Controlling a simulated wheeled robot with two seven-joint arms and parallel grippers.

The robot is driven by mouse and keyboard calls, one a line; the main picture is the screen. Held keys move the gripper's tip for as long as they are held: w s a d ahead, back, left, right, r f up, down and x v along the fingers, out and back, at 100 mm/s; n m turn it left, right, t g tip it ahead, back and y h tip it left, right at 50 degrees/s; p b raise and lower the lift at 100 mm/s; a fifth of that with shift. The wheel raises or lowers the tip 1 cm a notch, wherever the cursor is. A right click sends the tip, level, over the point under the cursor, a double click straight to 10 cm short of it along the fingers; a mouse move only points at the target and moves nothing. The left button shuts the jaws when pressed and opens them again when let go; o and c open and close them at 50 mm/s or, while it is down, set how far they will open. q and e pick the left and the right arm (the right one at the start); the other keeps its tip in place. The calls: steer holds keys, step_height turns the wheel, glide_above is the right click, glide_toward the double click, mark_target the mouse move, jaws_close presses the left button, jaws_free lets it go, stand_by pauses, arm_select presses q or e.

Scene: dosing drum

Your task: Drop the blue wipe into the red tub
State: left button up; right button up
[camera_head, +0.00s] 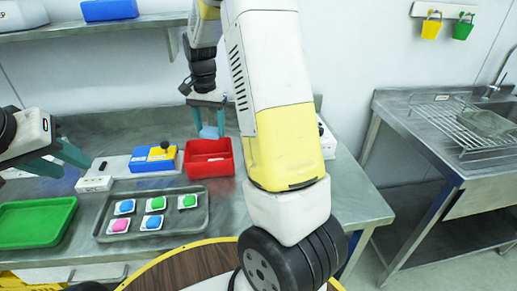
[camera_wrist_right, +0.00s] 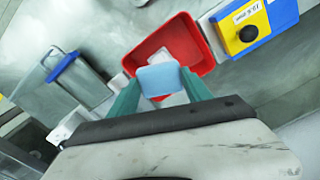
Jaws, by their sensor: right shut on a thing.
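The red tub (camera_head: 232,160) stands on the steel bench in the middle of the head view and has something pale inside. It also shows in the right wrist view (camera_wrist_right: 207,57). My right gripper (camera_head: 209,128) is shut on the blue wipe (camera_head: 209,132) above the tub. In the right wrist view, the light-blue wipe (camera_wrist_right: 160,78) sits between the two green fingertips, with the tub behind it. My left gripper (camera_head: 76,166) is open and empty at the left, its fingers apart, well away from the tub.
A grey tray (camera_head: 180,224) with several blue, green and pink wipe packs lies in front of the tub. A green tray (camera_head: 38,222) is at the left. A blue box with yellow top and black knob (camera_head: 153,158) stands left of the tub. My right arm hides the bench's right part.

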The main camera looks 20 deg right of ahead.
steer(key=shift+f, duration=2.95)
steer(key=o, duration=1.3)
steer(key=shift+c, duration=0.2)
steer(key=shift+r, duration=0.15)
step_height(320, 180, up, 7)
steer(key=shift+r, duration=0.3)
